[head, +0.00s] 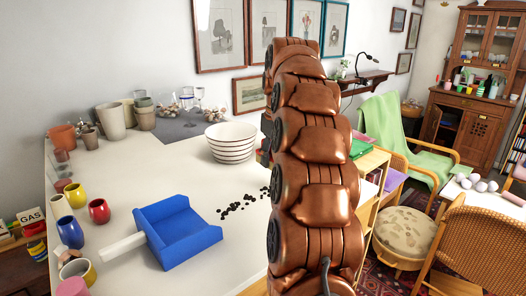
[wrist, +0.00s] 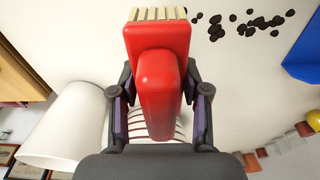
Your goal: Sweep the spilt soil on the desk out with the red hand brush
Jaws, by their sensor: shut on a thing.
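The spilt soil (head: 243,203) is a scatter of small dark clumps on the white desk (head: 110,182), between the blue dustpan and my arm. The soil also shows at the top of the wrist view (wrist: 245,25). In the wrist view my gripper (wrist: 160,105) is shut on the red hand brush (wrist: 158,60), with pale bristles (wrist: 158,14) at its far end. The brush is beside the soil in that view, and I cannot tell whether the bristles touch the desk. In the head view my arm hides the gripper and brush.
The blue dustpan (head: 180,232) with a white handle lies left of the soil. A striped bowl stack (head: 231,142) stands behind it. Several mugs (head: 98,211) line the desk's left side, with pots (head: 115,122) and glasses at the back. A white cylindrical thing (wrist: 65,128) is left of the gripper.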

